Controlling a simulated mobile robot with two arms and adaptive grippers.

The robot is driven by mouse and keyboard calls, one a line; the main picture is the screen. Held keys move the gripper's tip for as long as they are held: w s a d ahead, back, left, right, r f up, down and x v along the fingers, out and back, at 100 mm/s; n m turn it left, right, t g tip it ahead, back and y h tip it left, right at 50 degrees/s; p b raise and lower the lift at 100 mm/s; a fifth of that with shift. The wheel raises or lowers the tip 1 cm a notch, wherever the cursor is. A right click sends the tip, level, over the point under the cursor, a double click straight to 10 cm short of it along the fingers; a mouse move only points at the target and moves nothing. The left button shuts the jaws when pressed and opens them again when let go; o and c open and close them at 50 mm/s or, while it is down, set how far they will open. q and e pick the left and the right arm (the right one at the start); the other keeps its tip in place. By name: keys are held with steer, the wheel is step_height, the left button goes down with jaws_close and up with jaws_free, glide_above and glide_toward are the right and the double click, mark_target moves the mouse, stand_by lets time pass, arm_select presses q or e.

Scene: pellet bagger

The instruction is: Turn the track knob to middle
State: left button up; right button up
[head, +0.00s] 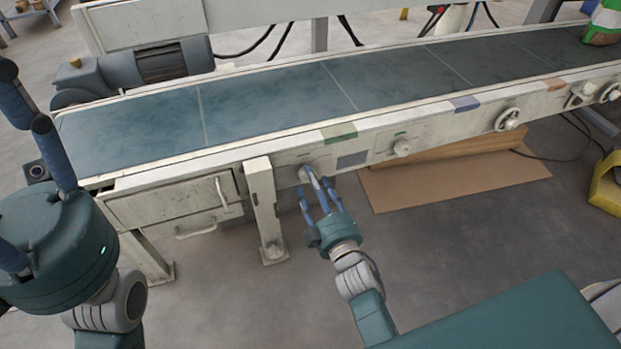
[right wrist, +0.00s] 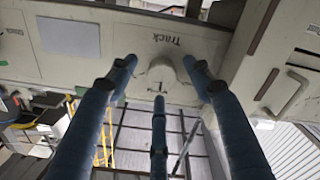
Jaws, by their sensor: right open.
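The track knob (right wrist: 161,76) is a pale round knob on the conveyor's front panel, with the word "Track" beside it upside down in the right wrist view. In the head view the knob (head: 306,174) is partly hidden by my fingers. My right gripper (right wrist: 160,85) is open, its blue fingers spread around the knob; I cannot tell whether they touch it. It also shows in the head view (head: 314,185), reaching up to the panel. My left gripper (head: 25,115) is at the far left of the head view, fingers apart and empty, in front of the conveyor's left end.
The conveyor belt (head: 280,96) runs across the view. A post (head: 265,212) stands just left of my right gripper. Another knob (head: 402,147) and a handwheel (head: 508,119) are farther right. Drawers (head: 170,203) are at left. Cardboard (head: 450,184) lies on the floor.

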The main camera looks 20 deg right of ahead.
steer(key=shift+s+d, duration=0.1)
steer(key=shift+s, duration=2.45)
